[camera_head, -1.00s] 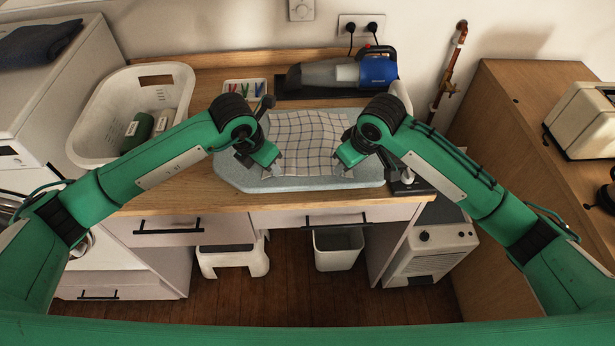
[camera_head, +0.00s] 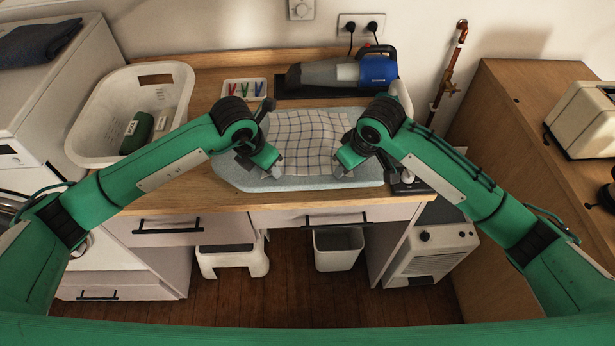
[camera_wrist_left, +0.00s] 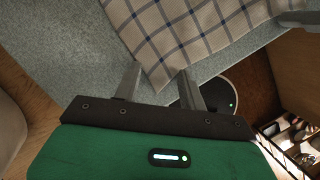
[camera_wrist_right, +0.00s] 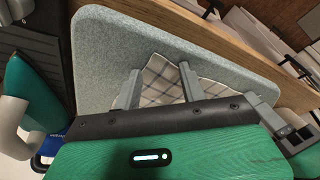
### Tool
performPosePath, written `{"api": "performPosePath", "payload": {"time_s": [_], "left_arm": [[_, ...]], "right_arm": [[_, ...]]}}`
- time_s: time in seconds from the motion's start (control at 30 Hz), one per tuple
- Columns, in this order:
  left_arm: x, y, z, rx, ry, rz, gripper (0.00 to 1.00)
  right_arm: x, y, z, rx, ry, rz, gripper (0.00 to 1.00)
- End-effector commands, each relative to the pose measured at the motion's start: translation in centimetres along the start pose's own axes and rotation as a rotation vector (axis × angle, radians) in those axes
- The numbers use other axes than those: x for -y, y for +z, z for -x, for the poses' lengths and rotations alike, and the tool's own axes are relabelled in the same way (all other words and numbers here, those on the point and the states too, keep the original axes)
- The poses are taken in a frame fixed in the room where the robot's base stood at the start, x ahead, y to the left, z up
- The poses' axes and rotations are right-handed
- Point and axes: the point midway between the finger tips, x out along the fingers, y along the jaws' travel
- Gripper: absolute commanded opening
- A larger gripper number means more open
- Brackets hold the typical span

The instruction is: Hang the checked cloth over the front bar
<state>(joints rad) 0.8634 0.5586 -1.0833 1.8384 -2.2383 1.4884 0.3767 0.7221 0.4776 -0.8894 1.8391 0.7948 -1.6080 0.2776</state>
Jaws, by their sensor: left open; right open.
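The white and dark-blue checked cloth (camera_head: 308,135) lies flat on a pale grey pad (camera_head: 235,175) on the counter. My left gripper (camera_head: 276,170) is open at the cloth's front left corner. In the left wrist view the cloth (camera_wrist_left: 185,30) reaches down between its fingers (camera_wrist_left: 159,88). My right gripper (camera_head: 341,168) is open at the front right corner. In the right wrist view the cloth (camera_wrist_right: 160,80) shows between and beyond its fingers (camera_wrist_right: 159,84). Dark bar handles, left (camera_head: 168,230) and right (camera_head: 337,220), are on the drawer fronts below the counter.
A white basket (camera_head: 90,125) stands at left. Behind the pad are a tray of coloured pegs (camera_head: 244,87) and a blue and grey handheld vacuum (camera_head: 375,71). A stool (camera_head: 232,262) and white bin (camera_head: 338,250) stand under the counter. Floor in front looks clear.

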Motion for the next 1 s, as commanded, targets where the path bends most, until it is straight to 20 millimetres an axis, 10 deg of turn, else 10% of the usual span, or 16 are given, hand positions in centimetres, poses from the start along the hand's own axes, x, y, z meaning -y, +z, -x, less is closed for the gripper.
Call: {"api": "performPosePath", "payload": {"time_s": [0.47,1.0], "left_arm": [[0.0,-0.03,-0.03,-0.001,0.0,0.0,0.0],[-0.01,0.04,0.21,-0.001,0.0,0.0,0.0]], "right_arm": [[-0.01,0.07,-0.12,0.002,0.0,0.0,0.0],[-0.01,0.02,0.1,0.002,0.0,-0.001,0.0]]}}
